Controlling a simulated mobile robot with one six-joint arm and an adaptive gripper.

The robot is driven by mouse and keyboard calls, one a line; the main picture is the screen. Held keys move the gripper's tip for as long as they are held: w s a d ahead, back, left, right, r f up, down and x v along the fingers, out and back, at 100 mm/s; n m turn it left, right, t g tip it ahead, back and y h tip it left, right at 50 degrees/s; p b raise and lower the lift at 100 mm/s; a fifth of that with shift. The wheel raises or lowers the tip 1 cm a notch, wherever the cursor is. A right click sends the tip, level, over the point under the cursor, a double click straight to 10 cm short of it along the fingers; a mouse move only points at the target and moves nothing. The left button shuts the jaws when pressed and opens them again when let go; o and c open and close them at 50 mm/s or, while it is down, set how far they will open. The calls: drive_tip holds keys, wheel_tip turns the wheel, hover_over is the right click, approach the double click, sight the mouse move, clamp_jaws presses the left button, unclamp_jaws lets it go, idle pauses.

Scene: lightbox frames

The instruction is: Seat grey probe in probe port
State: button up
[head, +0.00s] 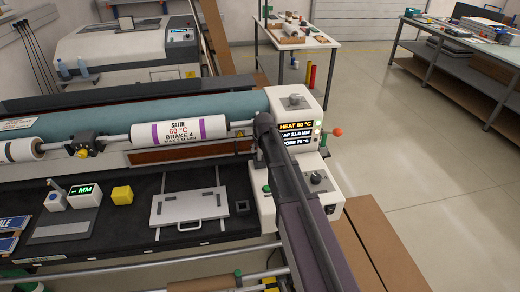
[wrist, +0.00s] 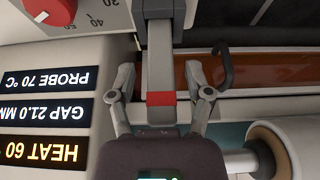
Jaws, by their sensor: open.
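In the wrist view my gripper (wrist: 161,72) is open, with one finger on each side of a grey bar with a red band, which looks like the grey probe (wrist: 160,75). A gap shows between each finger and the bar. The bar's far end lies at a darker grey block (wrist: 178,30), which may be the probe port; I cannot tell how deep it sits. In the head view my arm hides the gripper, probe and port, beside the machine's end housing (head: 297,105).
A display panel (wrist: 45,115) reads PROBE 70 °C, GAP 21.0 MM and HEAT 60, with a red knob (wrist: 50,10) above. A dark hooked handle (wrist: 222,65) and a white roll (wrist: 268,145) are close on the right. A clamp-handled plate (head: 190,208) lies on the black bench.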

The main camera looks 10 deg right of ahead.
drive_tip(key=p+v, duration=1)
drive_tip(key=v, duration=0.1)
idle(0.3)
drive_tip(key=shift+r, duration=0.2)
drive_tip(key=shift+s, duration=0.1)
idle(0.4)
drive_tip(key=s+f+g, duration=0.1)
drive_tip(key=s+g, duration=0.3)
drive_tip(key=s, duration=2)
drive_tip(key=shift+s+f+g, duration=0.25)
drive_tip(key=shift+g, duration=0.05)
wheel_tip(320, 180, down, 8)
drive_tip(key=b, duration=0.8)
